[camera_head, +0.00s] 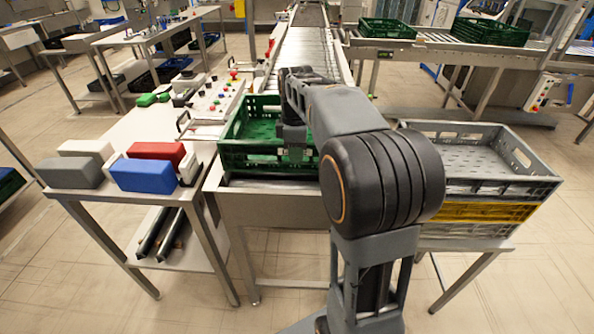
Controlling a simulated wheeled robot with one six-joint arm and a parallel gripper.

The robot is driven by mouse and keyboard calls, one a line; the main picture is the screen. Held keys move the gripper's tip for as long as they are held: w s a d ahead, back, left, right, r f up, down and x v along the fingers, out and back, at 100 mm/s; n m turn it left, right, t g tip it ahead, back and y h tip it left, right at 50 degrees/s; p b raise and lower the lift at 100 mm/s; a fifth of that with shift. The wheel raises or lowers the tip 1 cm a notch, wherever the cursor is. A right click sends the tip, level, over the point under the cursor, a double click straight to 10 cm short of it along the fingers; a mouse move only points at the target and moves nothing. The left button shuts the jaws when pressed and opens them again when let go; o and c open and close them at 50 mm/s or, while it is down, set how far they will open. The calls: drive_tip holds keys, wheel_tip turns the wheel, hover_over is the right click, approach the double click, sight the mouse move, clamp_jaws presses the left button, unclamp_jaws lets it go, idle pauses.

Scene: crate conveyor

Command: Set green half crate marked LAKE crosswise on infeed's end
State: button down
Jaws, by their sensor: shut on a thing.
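A green half crate (250,152) is at the near end of the roller infeed (270,187). It looks level, with its near wall running across the infeed. I cannot tell whether it rests on the rollers or hangs just above them. No LAKE marking can be read from here. My gripper (294,148) is at the crate's near wall, shut on it. The fingertips and the crate's right part are mostly hidden by my arm.
A control panel (213,100) and red, blue and grey blocks (143,176) stand on the left table. A stack with a grey crate (480,187) on top stands at right. Green crates (490,31) sit on the back conveyor. Rollers behind the held crate look clear.

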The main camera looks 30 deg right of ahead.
sight(296, 172)
drive_tip(key=shift+f, duration=3.25)
drive_tip(key=shift+f+b, duration=0.15)
drive_tip(key=shift+b, duration=0.15)
drive_tip(key=c, duration=1.1)
unclamp_jaws()
drive_tip(key=shift+f, duration=0.1)
